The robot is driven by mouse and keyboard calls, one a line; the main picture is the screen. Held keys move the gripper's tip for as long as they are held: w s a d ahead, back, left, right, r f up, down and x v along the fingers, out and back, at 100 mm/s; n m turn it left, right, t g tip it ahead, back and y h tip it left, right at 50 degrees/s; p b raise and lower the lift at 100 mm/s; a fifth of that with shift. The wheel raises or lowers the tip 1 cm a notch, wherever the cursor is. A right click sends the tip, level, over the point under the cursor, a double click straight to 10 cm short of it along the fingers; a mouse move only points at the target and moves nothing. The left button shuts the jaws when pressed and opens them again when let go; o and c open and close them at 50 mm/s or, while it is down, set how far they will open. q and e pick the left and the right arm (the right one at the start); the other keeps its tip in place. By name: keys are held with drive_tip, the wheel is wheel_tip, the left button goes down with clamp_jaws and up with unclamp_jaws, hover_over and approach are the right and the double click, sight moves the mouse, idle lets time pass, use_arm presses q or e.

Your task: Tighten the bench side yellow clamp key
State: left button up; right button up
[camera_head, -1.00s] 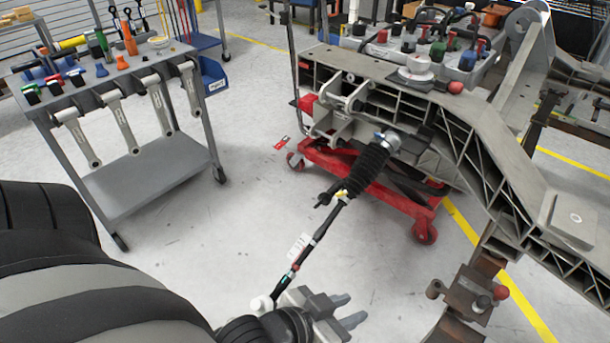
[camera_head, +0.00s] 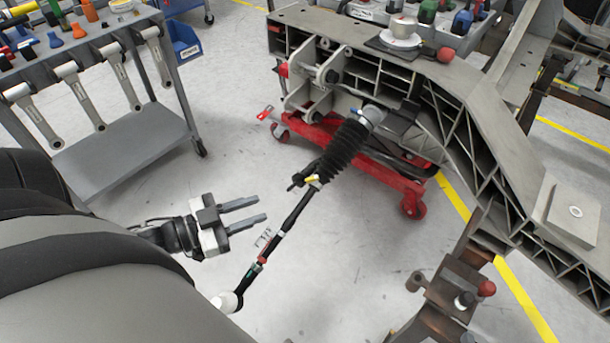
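A small yellow clamp key (camera_head: 313,181) sits at the lower end of a black ribbed boot (camera_head: 342,151). A dark piece sticks out to the left beside it. A thin dark rod (camera_head: 290,218) runs down from the boot to a white ball end (camera_head: 226,302). My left gripper (camera_head: 262,208) is at the lower left of the clamp key, left of the rod in the picture. Its two fingers are apart with nothing between them, pointing right. It appears clear of the clamp key. My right gripper is not in view.
The boot joins a large grey chassis frame (camera_head: 478,88) at right. A red wheeled lift (camera_head: 395,182) stands below it. A rusty stand (camera_head: 445,300) is at lower right. A grey tool cart (camera_head: 135,140) stands at upper left. The floor between is clear.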

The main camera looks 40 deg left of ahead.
use_arm(q)
drive_tip(key=a+r+m+g+h, duration=0.1)
drive_tip(key=a+r+m+h, duration=0.2)
drive_tip(key=a+h, duration=0.15)
drive_tip(key=b, duration=0.2)
approach(312, 179)
drive_tip(key=shift+y, duration=0.45)
drive_tip(key=x, duration=0.8)
drive_tip(key=shift+w+d, duration=0.15)
drive_tip(key=shift+w, duration=0.1)
